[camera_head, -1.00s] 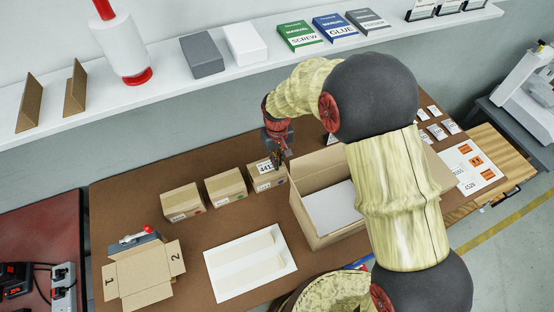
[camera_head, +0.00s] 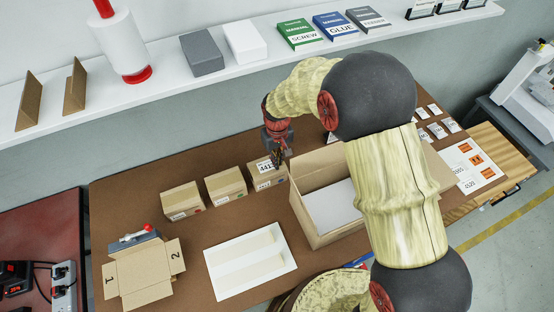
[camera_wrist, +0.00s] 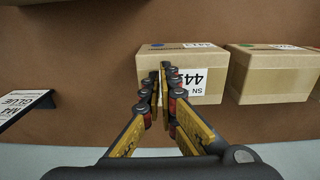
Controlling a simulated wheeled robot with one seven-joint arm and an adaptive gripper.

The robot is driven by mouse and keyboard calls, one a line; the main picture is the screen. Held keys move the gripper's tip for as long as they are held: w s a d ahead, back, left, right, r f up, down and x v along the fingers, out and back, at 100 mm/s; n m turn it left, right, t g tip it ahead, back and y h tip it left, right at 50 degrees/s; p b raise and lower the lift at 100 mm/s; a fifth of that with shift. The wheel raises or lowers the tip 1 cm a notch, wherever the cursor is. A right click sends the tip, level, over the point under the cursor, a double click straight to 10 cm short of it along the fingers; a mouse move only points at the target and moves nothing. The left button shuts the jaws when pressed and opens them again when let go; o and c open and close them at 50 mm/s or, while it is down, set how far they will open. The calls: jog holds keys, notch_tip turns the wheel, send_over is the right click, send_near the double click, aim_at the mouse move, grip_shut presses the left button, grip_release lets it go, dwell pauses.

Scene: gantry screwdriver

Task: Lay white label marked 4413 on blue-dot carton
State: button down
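The blue-dot carton (camera_wrist: 147,62) stands in the middle of the wrist view, its blue dot near the far edge. In the head view it is the rightmost carton (camera_head: 261,185) of a row of three. The white label (camera_wrist: 195,82) appears upside down over its top, its left part hidden by my fingers; it shows in the head view (camera_head: 265,166) too. Whether it lies flat or sits slightly above the carton is unclear. My gripper (camera_wrist: 163,72) is over the carton at the label's edge, fingertips close together. I cannot see whether they pinch the label.
A green-dot carton (camera_wrist: 270,75) stands beside it; another carton (camera_head: 182,202) is farther left. A large open box (camera_head: 309,222) stands close to the right. A white tray (camera_head: 220,285) and a small open box (camera_head: 140,285) are in front. A shelf (camera_head: 180,94) runs behind.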

jog(key=c, duration=2)
grip_release()
jog(key=shift+o, duration=0.2)
notch_tip(320, 180, up, 12)
